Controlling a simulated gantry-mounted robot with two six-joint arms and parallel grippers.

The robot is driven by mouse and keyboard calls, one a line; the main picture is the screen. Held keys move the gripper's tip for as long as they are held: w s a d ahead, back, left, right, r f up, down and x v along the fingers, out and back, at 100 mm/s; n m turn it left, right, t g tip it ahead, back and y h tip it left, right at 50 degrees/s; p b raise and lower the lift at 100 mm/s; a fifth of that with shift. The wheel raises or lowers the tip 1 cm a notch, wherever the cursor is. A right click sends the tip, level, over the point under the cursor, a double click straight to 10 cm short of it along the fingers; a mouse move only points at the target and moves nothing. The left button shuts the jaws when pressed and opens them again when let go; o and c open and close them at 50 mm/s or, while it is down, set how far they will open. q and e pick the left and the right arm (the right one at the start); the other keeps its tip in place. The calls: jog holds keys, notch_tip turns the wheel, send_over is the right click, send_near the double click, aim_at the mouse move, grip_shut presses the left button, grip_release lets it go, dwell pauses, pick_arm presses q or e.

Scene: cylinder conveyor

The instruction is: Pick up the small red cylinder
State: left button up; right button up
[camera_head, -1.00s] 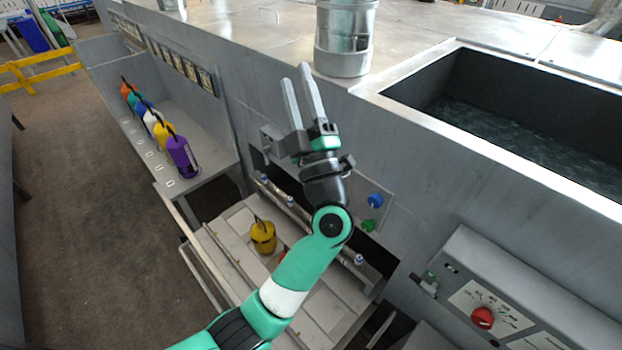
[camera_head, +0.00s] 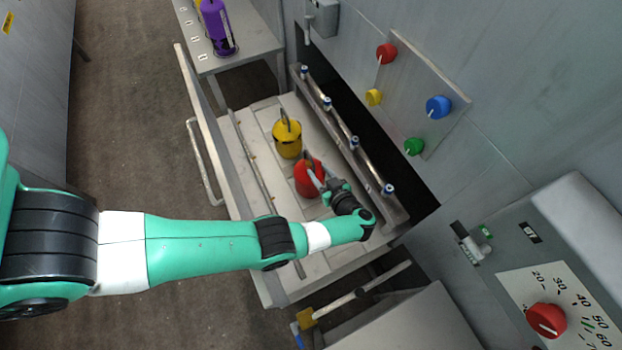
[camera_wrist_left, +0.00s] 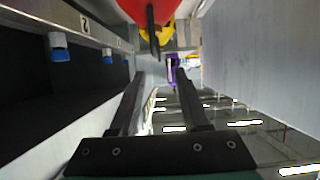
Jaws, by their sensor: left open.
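The small red cylinder (camera_head: 306,183) stands on the conveyor tray (camera_head: 262,118), with a yellow cylinder (camera_head: 287,140) behind it. My left gripper (camera_head: 313,173) is low over the tray at the red cylinder's right side, with its open fingers over or in front of the cylinder's upper part. In the left wrist view the open fingers (camera_wrist_left: 160,76) are empty. The red cylinder (camera_wrist_left: 148,8) is cut off at the top edge there, and its dark handle (camera_wrist_left: 151,30) hangs ahead of the fingertips. Whether a finger touches it I cannot tell. My right gripper is not in view.
A metal rail (camera_head: 343,130) with blue-topped posts runs along the tray's right side, by the wall. Coloured knobs (camera_head: 438,107) sit on a wall panel. A purple cylinder (camera_head: 217,28) stands on a shelf at upper left. A control box (camera_head: 570,270) is at lower right.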

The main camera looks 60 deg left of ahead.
aim_at(310, 158)
pick_arm(q)
jog(key=b+x, duration=0.1)
jog(key=x, duration=0.2)
jog(key=shift+s+a+f, duration=0.15)
jog(key=shift+a+f, duration=0.1)
jog(key=shift+a, duration=0.45)
jog(key=a+f+b, duration=0.2)
jog(key=shift+w+a+f+b, duration=0.15)
jog(key=shift+w+b, duration=0.25)
jog(key=shift+r+b+x, duration=0.2)
jog(key=shift+b+x, duration=0.1)
jog(key=shift+x, duration=0.8)
jog(key=shift+w+a+r, duration=0.1)
jog(key=shift+a, duration=0.05)
jog(key=shift+c, duration=0.4)
grip_shut()
jog(key=shift+r, duration=0.15)
